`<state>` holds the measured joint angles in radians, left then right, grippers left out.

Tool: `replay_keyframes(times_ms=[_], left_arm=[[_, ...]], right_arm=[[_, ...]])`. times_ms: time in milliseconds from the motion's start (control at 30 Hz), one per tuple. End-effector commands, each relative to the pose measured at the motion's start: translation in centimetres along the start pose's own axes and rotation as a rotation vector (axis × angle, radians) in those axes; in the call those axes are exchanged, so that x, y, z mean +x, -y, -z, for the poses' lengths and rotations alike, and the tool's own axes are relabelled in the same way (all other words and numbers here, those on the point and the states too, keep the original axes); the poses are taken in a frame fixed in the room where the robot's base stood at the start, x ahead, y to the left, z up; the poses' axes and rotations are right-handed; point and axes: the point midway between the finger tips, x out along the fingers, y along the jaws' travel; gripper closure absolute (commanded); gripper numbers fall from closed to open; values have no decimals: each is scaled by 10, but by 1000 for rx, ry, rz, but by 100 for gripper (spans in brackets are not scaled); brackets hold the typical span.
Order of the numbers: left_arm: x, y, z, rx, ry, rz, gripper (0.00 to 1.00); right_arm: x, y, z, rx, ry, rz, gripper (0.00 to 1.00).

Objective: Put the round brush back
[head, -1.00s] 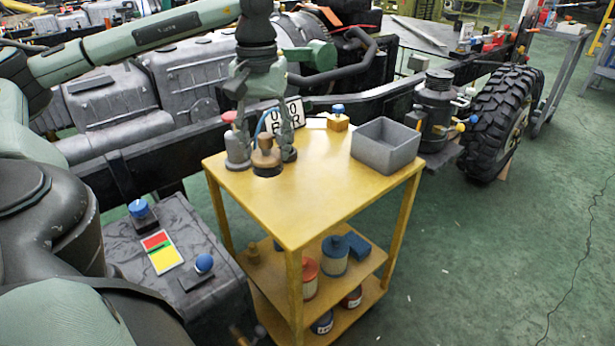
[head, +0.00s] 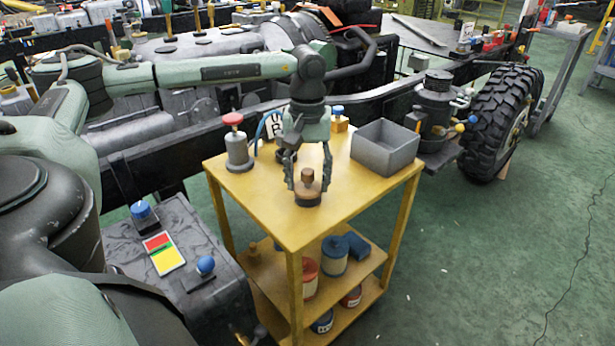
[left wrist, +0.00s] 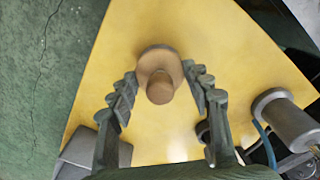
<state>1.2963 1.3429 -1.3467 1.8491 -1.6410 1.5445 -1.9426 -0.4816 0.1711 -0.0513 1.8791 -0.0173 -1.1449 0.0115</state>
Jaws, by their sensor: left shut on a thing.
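The round brush is a brown piece with a knob on top and a wide round base (head: 307,196). It is over the front middle part of the yellow cart top (head: 270,215). My left gripper (head: 309,180) points down at it and is shut on its knob, with one finger on each side. In the left wrist view the brush (left wrist: 160,88) sits between the two fingers (left wrist: 160,80). I cannot tell whether its base touches the cart top. My right gripper is not in view.
A grey open bin (head: 385,158) stands at the cart top's right. A grey canister with a red cap (head: 237,150) is at the left back, near a number plate (head: 275,127) and a blue-knobbed block (head: 338,122). The cart top's front is clear.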

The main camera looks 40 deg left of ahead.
Motion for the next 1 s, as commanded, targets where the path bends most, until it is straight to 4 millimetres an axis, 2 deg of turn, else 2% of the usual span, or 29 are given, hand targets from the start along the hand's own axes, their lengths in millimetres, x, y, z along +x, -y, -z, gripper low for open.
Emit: replay_keyframes(times_ms=[200, 233, 400, 767, 867, 1000], left_arm=[[3, 0, 0, 0, 1, 1, 78], [3, 0, 0, 0, 1, 1, 48], [2, 0, 0, 0, 1, 1, 30], [-3, 0, 0, 0, 0, 0, 30], [-14, -1, 1, 0, -3, -2, 30], [-43, -1, 1, 0, -2, -3, 30]], right_arm=[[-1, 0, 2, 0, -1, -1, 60], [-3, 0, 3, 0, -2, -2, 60], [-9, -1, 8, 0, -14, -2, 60], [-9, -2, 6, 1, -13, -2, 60], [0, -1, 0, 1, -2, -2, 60], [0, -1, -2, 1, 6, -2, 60]])
